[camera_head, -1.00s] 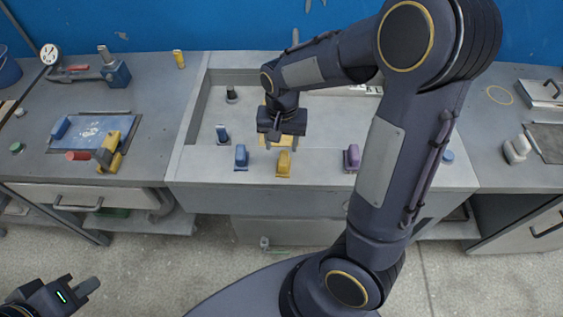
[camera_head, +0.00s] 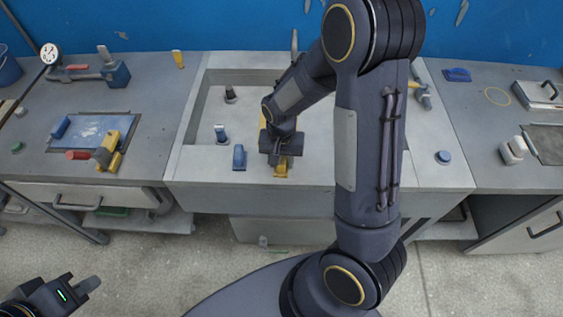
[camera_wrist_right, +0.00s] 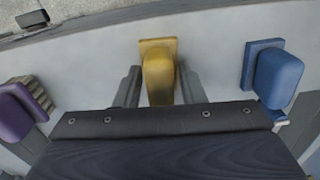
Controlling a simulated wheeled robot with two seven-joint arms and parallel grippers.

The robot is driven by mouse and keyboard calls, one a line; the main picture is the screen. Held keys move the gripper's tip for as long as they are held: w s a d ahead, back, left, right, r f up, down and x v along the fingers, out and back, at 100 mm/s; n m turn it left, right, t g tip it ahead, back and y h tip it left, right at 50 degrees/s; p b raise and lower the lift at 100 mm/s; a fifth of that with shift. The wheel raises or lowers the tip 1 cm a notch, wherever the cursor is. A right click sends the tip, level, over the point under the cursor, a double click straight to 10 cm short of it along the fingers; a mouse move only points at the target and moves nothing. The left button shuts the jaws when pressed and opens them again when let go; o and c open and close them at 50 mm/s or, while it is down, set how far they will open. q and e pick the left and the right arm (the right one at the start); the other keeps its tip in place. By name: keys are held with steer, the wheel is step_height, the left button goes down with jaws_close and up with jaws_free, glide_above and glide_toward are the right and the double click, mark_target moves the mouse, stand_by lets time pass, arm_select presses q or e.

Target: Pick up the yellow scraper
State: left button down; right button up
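The yellow scraper (camera_head: 281,170) stands on the front ledge of the grey mould, partly hidden by my right gripper in the head view. In the right wrist view the yellow scraper (camera_wrist_right: 158,70) sits between the two fingers of my right gripper (camera_wrist_right: 158,88). The fingers are apart, with a visible gap on the left side and a smaller one on the right. In the head view my right gripper (camera_head: 277,158) is just above and behind the scraper. My left gripper (camera_head: 84,292) is at the lower left, far from the mould, and its finger opening is unclear.
A blue scraper (camera_head: 239,157) stands left of the yellow one on the ledge; it also shows in the wrist view (camera_wrist_right: 278,76). A purple scraper (camera_wrist_right: 18,112) is on the other side, hidden by my arm in the head view. A yellow-handled tool (camera_head: 109,150) lies on the left bench.

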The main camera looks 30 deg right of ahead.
jaws_close()
steer(key=shift+r, duration=0.5)
steer(key=r, duration=0.2)
steer(key=shift+w+a+r, duration=0.1)
steer(key=shift+a+r, duration=0.2)
steer(key=shift+r, duration=0.05)
steer(key=a+r+b, duration=0.1)
steer(key=a+r, duration=0.8)
steer(key=a, duration=0.4)
steer(key=shift+s+a+r+b, duration=0.15)
steer(key=shift+s+a+b, duration=0.1)
steer(key=shift+s+b, duration=0.15)
